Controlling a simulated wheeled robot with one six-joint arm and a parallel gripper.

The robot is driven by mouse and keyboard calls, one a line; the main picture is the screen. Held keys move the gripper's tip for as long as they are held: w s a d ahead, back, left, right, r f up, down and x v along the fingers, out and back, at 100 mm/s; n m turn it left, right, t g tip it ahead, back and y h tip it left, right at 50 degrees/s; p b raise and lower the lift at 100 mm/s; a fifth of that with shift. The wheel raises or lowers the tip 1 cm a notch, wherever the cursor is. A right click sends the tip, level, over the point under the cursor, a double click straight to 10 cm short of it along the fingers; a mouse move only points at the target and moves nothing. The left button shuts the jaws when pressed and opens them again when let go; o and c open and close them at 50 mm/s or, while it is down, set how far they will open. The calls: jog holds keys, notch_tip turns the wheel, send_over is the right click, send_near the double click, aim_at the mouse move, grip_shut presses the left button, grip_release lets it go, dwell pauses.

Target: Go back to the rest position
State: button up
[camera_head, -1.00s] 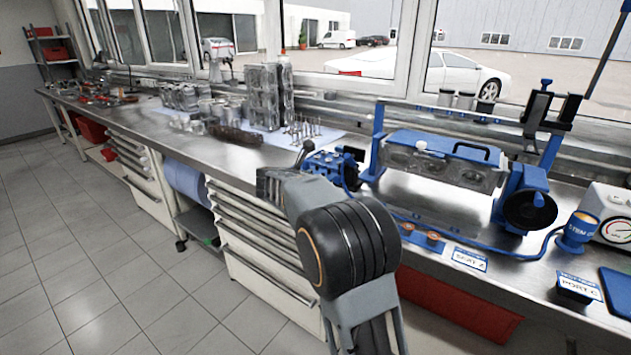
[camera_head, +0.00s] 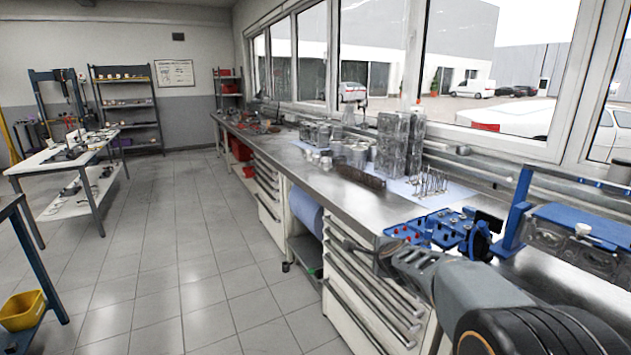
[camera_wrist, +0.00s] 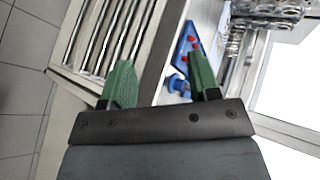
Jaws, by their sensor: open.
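My gripper (camera_wrist: 162,75) shows in the wrist view with its two green fingers apart and nothing between them. In the head view the end of my arm (camera_head: 385,258) is at the lower right, in front of the bench drawers and near the bench's front edge. The fingers cannot be made out clearly there. A blue fixture with red knobs (camera_head: 432,230) sits on the bench just beyond my gripper. Part of that fixture also shows beyond the fingers in the wrist view (camera_wrist: 183,48).
The metal bench (camera_head: 335,195) runs along the windows with engine parts on it. A white table (camera_head: 65,160) stands at the left. The tiled floor (camera_head: 190,240) between is clear.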

jog(key=s+a+f+n+g+y+p, duration=0.15)
jog(key=s+n+g, duration=0.25)
jog(key=s+n, duration=0.45)
jog(key=s+a+n+g+y+p, duration=0.1)
jog(key=s+a+n+g+p, duration=0.15)
jog(key=s+n, duration=0.6)
jog(key=s+d+r+n+g+h+p, duration=0.1)
jog(key=s+r, duration=0.1)
jog(key=s, duration=0.4)
jog(key=s+d+r+n+h+p, duration=0.1)
jog(key=s+d+r+p, duration=0.1)
jog(key=s, duration=0.5)
jog(key=shift+s+r+g+h, duration=0.3)
jog(key=shift+r+g+h, duration=0.05)
jog(key=shift+r, duration=0.05)
jog(key=shift+c, duration=1.3)
